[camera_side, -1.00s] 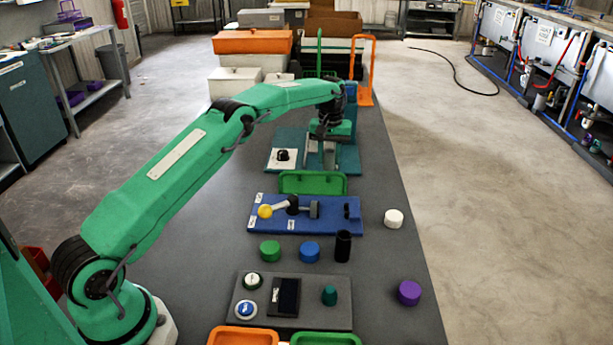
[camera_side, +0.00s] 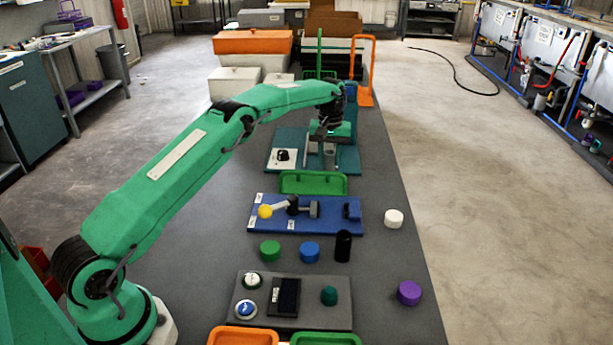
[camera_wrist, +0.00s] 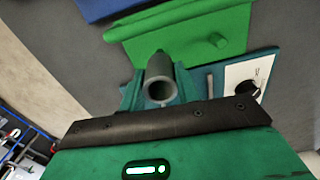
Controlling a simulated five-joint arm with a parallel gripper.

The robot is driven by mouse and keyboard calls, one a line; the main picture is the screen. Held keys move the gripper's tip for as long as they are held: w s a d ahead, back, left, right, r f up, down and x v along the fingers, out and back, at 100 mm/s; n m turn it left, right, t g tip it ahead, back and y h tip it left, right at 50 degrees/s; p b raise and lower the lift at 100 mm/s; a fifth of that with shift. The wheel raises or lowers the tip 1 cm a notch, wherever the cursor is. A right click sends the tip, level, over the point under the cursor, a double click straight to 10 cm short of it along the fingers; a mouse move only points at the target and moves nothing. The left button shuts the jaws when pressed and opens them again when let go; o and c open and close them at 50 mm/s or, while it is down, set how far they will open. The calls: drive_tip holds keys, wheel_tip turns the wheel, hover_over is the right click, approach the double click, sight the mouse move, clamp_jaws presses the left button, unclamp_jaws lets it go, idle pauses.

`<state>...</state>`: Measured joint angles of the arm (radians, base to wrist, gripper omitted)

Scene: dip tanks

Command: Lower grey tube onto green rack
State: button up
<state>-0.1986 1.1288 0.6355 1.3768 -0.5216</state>
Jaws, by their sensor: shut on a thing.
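The grey tube (camera_side: 330,158) hangs upright below my gripper (camera_side: 328,142) in the side view. In the wrist view its open round end and grey wall show at the middle (camera_wrist: 160,72). My gripper is shut on the tube; the dark bar of the hand hides part of the grip. The green rack (camera_side: 313,183), a shallow green piece with a raised rim, lies nearer the side camera than the tube. In the wrist view the rack (camera_wrist: 190,42) shows a short green peg. The tube overlaps the rack's edge there, but I cannot tell their gap.
A teal board (camera_side: 350,160) with a white plate and black knob (camera_side: 282,155) lies under and around the gripper. A blue board (camera_side: 335,225) with a yellow-ended lever is nearer the side camera. Loose cylinders stand farther forward.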

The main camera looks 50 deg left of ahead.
sight(329, 166)
drive_tip(key=shift+f, duration=1.85)
idle(1.3)
idle(0.3)
drive_tip(key=o, duration=1.7)
drive_tip(key=shift+r, duration=0.15)
wheel_tip(329, 166, up, 8)
drive_tip(key=shift+f, duration=0.15)
idle(0.3)
